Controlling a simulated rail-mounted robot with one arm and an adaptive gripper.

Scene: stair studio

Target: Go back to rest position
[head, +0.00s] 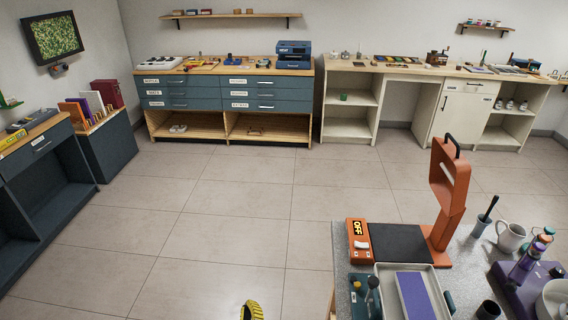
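At the bottom edge of the head view, left of the grey worktop, a small yellow and black piece shows, cut off by the picture's edge. It looks like the tip of my gripper (252,311). The rest of the gripper and arm is out of view, so I cannot tell whether it is open or shut. Nothing is visibly held by the part that shows, and it appears apart from the worktop.
The grey worktop (343,254) at lower right bears an orange press-like device (449,195), a tray (388,293) with a purple block, a white mug (510,237) and bottles. Drawer cabinets (230,92) and shelves line the back wall. The tiled floor (230,215) between is clear.

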